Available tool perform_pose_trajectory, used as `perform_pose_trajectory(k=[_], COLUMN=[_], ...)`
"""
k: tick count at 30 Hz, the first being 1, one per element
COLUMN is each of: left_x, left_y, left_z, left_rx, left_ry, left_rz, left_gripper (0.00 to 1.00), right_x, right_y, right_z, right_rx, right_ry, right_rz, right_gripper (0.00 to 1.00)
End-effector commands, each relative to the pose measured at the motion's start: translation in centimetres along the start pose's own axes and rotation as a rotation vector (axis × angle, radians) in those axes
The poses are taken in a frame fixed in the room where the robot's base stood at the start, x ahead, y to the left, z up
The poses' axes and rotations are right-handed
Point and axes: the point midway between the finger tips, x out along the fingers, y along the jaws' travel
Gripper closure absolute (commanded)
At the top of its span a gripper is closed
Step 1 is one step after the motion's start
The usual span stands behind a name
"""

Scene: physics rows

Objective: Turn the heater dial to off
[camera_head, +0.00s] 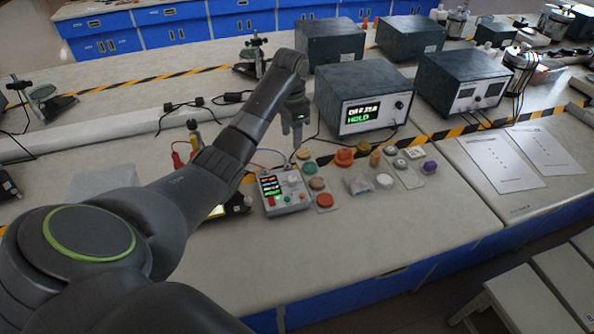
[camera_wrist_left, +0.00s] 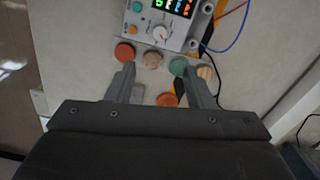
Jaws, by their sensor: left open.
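A small light-grey control box (camera_head: 283,192) with a lit, multi-line display stands on the bench. It also shows at the top of the left wrist view (camera_wrist_left: 178,22), where a white round dial (camera_wrist_left: 160,33) sits on its face beside coloured buttons. The dial's exact setting is too small to read. A larger dark box (camera_head: 365,100) with a display reading HOLD has a dark knob (camera_head: 398,104). I cannot tell for sure which one is the heater. My left gripper (camera_head: 297,147) is open and empty, pointing down behind the small box, apart from the dial.
Coloured pucks lie by the small box, among them red (camera_wrist_left: 124,52), beige (camera_wrist_left: 152,60) and green (camera_wrist_left: 178,66). Cables run behind it. More dark instrument boxes (camera_head: 462,80) stand at the back right. The bench front is clear.

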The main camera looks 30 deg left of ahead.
Motion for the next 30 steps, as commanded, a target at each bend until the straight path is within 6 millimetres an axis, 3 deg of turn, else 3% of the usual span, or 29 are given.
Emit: perform_pose_trajectory(k=[5, 20, 22, 30], left_x=[0.1, 6.0, 6.9, 12.7], left_y=[-0.2, -0.1, 0.0, 0.0], left_z=[-0.1, -0.1, -0.1, -0.1], left_rx=[0.004, 0.003, 0.002, 0.002], left_ry=[-0.002, 0.000, -0.004, -0.004], left_rz=[0.006, 0.005, 0.009, 0.008], left_gripper=[0.52, 0.52, 0.52, 0.52], right_x=[0.6, 6.0, 5.1, 4.5], right_y=[0.0, -0.3, -0.2, 0.0], right_z=[0.1, 1.1, 0.9, 0.8], right_rx=[0.000, 0.000, -0.001, -0.001], right_ry=[0.000, -0.006, -0.006, -0.005], right_rz=[0.000, 0.002, 0.002, 0.004], right_gripper=[1.00, 1.00, 1.00, 1.00])
